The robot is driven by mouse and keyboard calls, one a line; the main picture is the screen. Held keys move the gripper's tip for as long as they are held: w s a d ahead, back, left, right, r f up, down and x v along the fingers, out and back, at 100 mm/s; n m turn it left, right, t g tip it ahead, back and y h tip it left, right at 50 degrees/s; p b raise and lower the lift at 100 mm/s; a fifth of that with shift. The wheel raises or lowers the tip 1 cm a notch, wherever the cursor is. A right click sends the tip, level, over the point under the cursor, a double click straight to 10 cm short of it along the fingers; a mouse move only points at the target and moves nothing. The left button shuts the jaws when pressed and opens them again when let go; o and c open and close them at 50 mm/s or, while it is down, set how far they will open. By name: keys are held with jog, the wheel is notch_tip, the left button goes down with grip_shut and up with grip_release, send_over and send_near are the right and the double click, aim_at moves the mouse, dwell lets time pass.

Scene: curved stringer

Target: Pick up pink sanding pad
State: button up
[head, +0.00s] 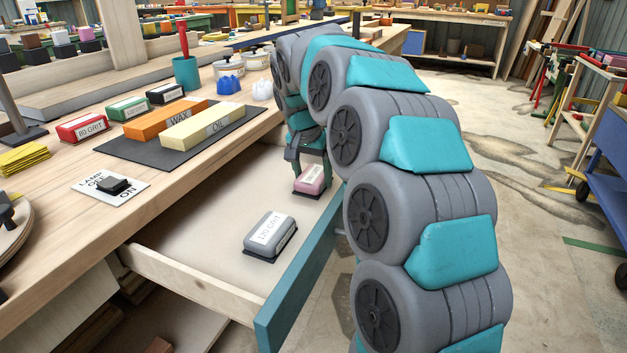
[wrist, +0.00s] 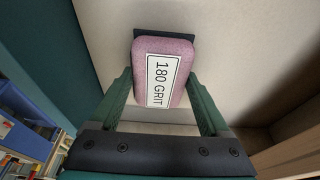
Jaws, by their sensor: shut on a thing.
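The pink sanding pad (head: 311,180) is in the open drawer, near its far right corner in the head view. In the wrist view the pink pad (wrist: 163,72) carries a white label reading 180 GRIT and has a dark base. My gripper (head: 310,172) reaches down into the drawer and is shut on the pad. In the wrist view its green fingers (wrist: 160,95) stand on either side of the pad. I cannot tell whether the pad's base touches the drawer floor.
A grey 120 GRIT pad (head: 268,232) lies in the drawer nearer the camera. The drawer's teal front (head: 296,280) stands at the right. On the bench are a red 80 GRIT block (head: 82,128) and wax and oil blocks on a dark mat (head: 140,151). The drawer's middle is clear.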

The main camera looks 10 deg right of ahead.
jog(key=shift+c, duration=1.3)
jog(key=shift+r, duration=0.2)
